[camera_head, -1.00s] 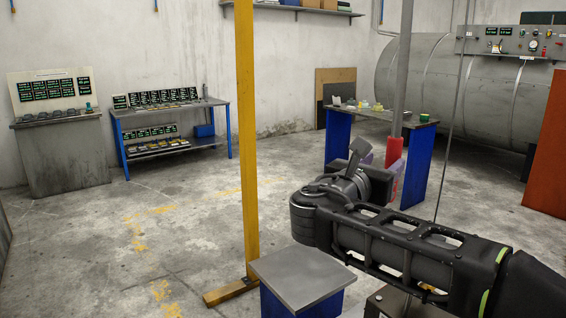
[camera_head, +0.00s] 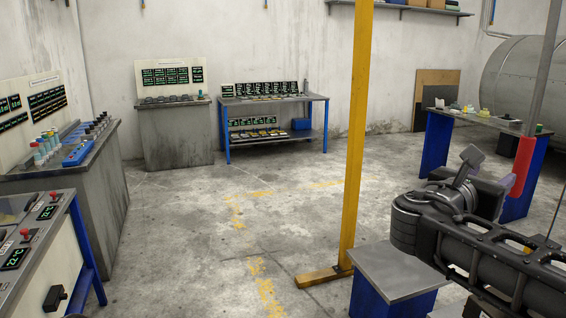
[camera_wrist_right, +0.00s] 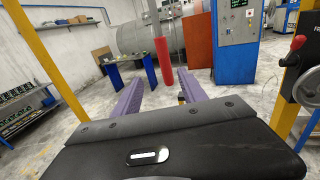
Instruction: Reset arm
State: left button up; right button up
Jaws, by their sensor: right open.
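My right arm comes in from the right edge of the head view, with a black wrist. Its right gripper (camera_head: 500,186) points away from the camera and is partly hidden behind the wrist. In the right wrist view, the two purple fingers of the right gripper (camera_wrist_right: 161,92) stand apart with nothing between them. My left gripper is not in view.
A yellow post (camera_head: 358,130) stands left of my right arm, beside a low grey-topped blue stand (camera_head: 395,272). Control consoles (camera_head: 65,165) line the left. A blue-legged table (camera_head: 480,120) stands behind the arm. The middle floor is clear.

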jog(key=w+a+f+m+t+y, duration=0.1)
jog(key=w+a+f+m+y, duration=0.35)
jog(key=a+f+y, duration=0.85)
jog(key=s+a+f+m+g+y, duration=0.2)
jog(key=a+f+m, duration=0.1)
jog(key=a+f, duration=0.8)
jog(key=s+a+f+m+g+y, duration=0.15)
jog(key=a+f, duration=0.55)
jog(key=f, duration=0.9)
jog(key=s+a+f+m+g+y, duration=0.2)
jog(key=s+f+m, duration=0.35)
jog(key=f, duration=0.35)
jog(key=s+a+f+m+g+y, duration=0.1)
jog(key=s+a+f+m, duration=0.1)
jog(key=s+f+m, duration=0.45)
jog(key=s+d+f+m+g, duration=0.3)
jog(key=s+f+m+g, duration=0.1)
jog(key=s+f, duration=1)
jog(key=shift+s+d+f+m, duration=0.15)
jog(key=shift+s+m, duration=0.15)
jog(key=shift+m, duration=0.6)
